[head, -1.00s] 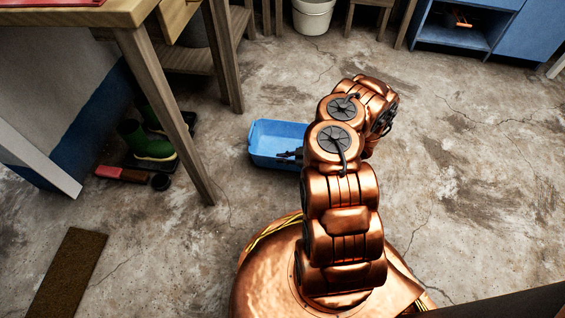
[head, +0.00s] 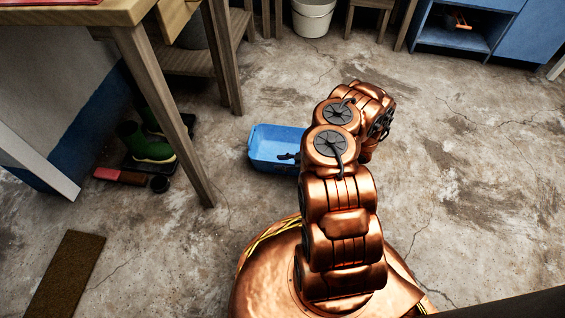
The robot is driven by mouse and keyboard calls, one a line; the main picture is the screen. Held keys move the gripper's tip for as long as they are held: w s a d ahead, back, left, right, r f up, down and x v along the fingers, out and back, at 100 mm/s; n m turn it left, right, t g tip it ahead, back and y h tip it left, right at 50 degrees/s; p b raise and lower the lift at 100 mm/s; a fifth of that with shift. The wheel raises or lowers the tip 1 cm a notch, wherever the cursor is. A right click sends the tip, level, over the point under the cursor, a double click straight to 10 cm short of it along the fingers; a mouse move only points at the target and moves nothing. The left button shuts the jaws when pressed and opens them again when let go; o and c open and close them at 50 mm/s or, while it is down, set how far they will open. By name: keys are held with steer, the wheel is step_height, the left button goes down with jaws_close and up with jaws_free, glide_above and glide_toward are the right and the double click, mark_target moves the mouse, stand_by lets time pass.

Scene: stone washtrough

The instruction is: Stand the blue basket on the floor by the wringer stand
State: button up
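The blue basket (head: 262,152) is a rectangular, open-topped tub, upright in the middle of the head view. My gripper (head: 287,156) shows only as a small dark piece at the basket's right side; my copper arm covers the rest. I cannot tell whether its fingers are closed on the basket, or whether the basket rests on the floor or hangs just above it. I cannot make out with certainty which piece of furniture is the wringer stand.
A wooden table (head: 150,90) stands at left, with green boots (head: 150,148) and a brush (head: 122,176) beneath it. A brown mat (head: 66,275) lies at lower left. A white bucket (head: 312,18) and blue cabinet (head: 455,38) stand at the back. Floor at right is clear.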

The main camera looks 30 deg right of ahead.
steer(key=shift+r, duration=0.1)
steer(key=p+v, duration=0.6)
steer(key=v, duration=0.6)
steer(key=w+d+r+m+g+h, duration=0.1)
steer(key=w+d+r+h, duration=0.15)
steer(key=w+r, duration=0.6)
steer(key=w+d+r+m+h, duration=0.1)
steer(key=w+r+h, duration=0.3)
steer(key=w+r, duration=0.5)
steer(key=a+r+m+g+h, duration=0.2)
steer(key=a+r, duration=0.1)
steer(key=r, duration=0.4)
steer(key=s+a+r+m+g+h, duration=0.2)
steer(key=s+a+r+g, duration=0.2)
steer(key=s+a+r, duration=0.65)
steer(key=s+a+r+m+g+y, duration=0.1)
steer(key=s+a+r+g, duration=0.1)
steer(key=s, duration=0.8)
steer(key=s+a+r+m+g, duration=0.1)
steer(key=s+a+r+g, duration=0.1)
steer(key=s+a+r, duration=0.2)
steer(key=s+a+r+m+g+y, duration=0.1)
steer(key=s+a, duration=0.7)
steer(key=s, duration=1)
step_height(320, 180, up, 2)
steer(key=shift+s+r+m+g+y, duration=0.1)
steer(key=shift+s+m+g+y, duration=0.2)
steer(key=shift+g, duration=0.3)
